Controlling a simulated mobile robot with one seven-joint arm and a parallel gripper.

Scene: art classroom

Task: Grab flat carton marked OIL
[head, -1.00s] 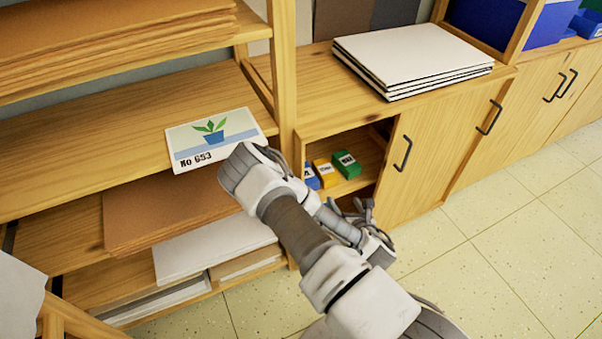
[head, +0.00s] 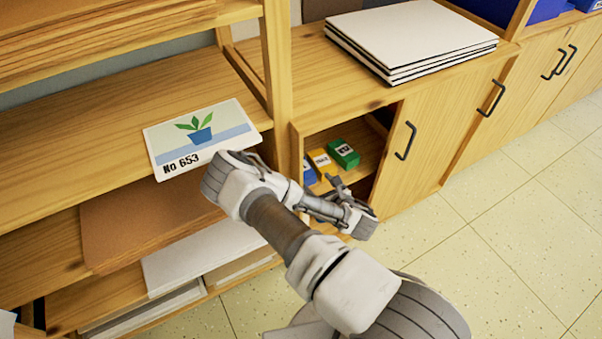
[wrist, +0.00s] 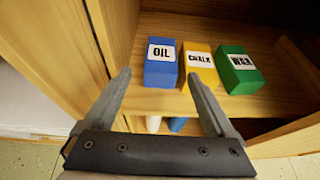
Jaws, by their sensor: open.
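The blue carton marked OIL (wrist: 161,64) lies on a wooden shelf inside the open cabinet, leftmost of three cartons in the wrist view. In the head view the blue carton (head: 309,174) is partly hidden behind my arm. My gripper (wrist: 163,85) is open and empty, in front of the shelf. Its fingers point into the compartment, the left one left of the blue carton and the right one in front of the yellow carton. My gripper (head: 334,183) also shows at the cabinet opening in the head view.
A yellow CHALK carton (wrist: 200,65) stands close beside the blue one, with a green WAX carton (wrist: 237,71) further right. The cabinet's wooden side wall (wrist: 92,40) is close on the left. A picture card marked No 653 (head: 201,136) lies on the left shelving.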

